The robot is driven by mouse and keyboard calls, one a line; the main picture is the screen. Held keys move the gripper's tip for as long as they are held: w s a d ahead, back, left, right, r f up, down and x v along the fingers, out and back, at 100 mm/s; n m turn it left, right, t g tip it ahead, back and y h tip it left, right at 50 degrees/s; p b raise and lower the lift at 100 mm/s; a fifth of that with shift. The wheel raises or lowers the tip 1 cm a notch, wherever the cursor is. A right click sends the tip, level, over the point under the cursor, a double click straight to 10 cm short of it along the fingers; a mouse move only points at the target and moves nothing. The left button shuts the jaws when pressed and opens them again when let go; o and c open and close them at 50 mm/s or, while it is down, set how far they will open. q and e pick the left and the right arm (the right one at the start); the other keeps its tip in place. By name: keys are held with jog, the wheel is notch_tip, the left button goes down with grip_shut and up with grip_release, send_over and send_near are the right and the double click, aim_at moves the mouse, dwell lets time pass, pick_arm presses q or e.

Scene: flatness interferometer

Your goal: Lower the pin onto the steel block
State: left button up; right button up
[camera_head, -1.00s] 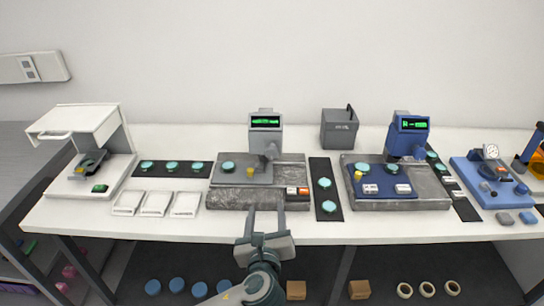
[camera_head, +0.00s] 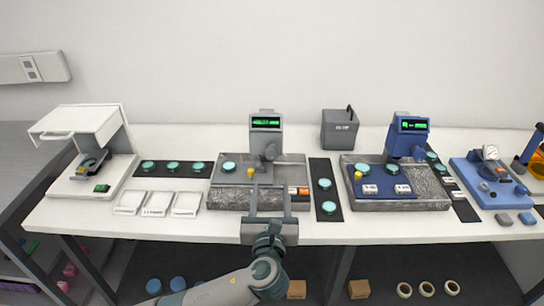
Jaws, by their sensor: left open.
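My left gripper (camera_head: 270,187) is open and empty at the front of the grey instrument, its two fingers pointing away from me over the instrument's speckled grey base (camera_head: 230,200). The grey instrument (camera_head: 265,140) has a lit green display and a head over its base. A small yellow part (camera_head: 250,173) stands below that head, just beyond the left fingertip; I cannot tell if it is the pin. A small orange and white block (camera_head: 300,191) lies right of the right finger. Which part is the steel block is unclear. My right gripper is out of view.
A similar blue instrument (camera_head: 408,140) stands to the right, with a dark strip of teal discs (camera_head: 325,184) between them. White trays (camera_head: 157,204) lie to the left. A grey bin (camera_head: 340,129) stands behind. The table's front edge passes under my left gripper.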

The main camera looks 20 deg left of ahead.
aim_at(272, 155)
pick_arm(q)
jog(key=p+x, duration=0.3)
jog(key=x, duration=1.2)
jog(key=shift+w+a, duration=0.1)
jog(key=shift+w, duration=0.1)
jog(key=c, duration=1.1)
